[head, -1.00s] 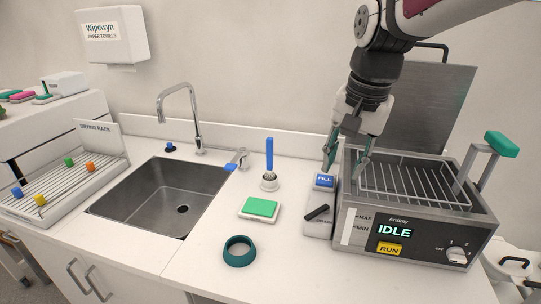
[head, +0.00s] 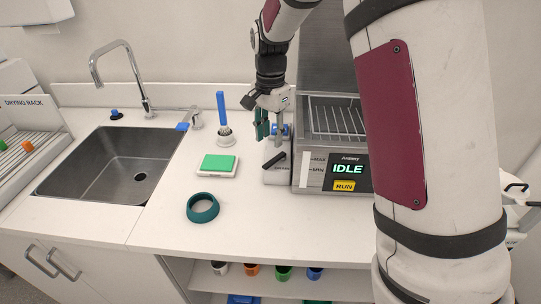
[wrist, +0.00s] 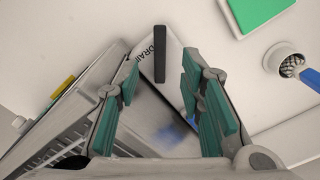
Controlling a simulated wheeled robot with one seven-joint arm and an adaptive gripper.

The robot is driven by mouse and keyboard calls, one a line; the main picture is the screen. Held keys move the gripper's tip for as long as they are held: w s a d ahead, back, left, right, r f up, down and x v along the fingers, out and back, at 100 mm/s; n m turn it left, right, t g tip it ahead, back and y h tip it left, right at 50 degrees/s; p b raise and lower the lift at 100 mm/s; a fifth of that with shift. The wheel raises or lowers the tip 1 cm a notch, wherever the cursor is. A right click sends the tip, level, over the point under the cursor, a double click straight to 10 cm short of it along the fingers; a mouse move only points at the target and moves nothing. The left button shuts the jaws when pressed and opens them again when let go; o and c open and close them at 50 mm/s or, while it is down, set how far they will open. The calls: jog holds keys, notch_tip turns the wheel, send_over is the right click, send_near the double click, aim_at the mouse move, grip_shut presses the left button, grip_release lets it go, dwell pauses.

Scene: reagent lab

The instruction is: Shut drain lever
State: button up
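The drain lever (head: 274,159) is a short black bar on a pale panel (head: 276,177) at the bath's left side. In the head view it lies slanted across the panel. In the wrist view the lever (wrist: 160,55) stands beside the partly covered DRAIN lettering, beyond and between the fingertips. My gripper (head: 270,137), with green finger pads, is just behind the lever in the head view, over the blue FILL button (head: 285,130). In the wrist view the fingers (wrist: 165,85) are wide apart with nothing between the pads. They appear apart from the lever.
The steel bath (head: 310,175) shows IDLE; my arm hides its right part. A green-topped pad (head: 218,163), a teal ring (head: 203,208) and a blue-handled brush (head: 222,115) stand left of the panel. The sink (head: 110,165) is further left. The counter front is clear.

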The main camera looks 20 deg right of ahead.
aim_at(271, 162)
notch_tip(271, 162, down, 8)
jog(key=shift+r+p, duration=0.1)
jog(key=shift+p, duration=0.25)
grip_shut()
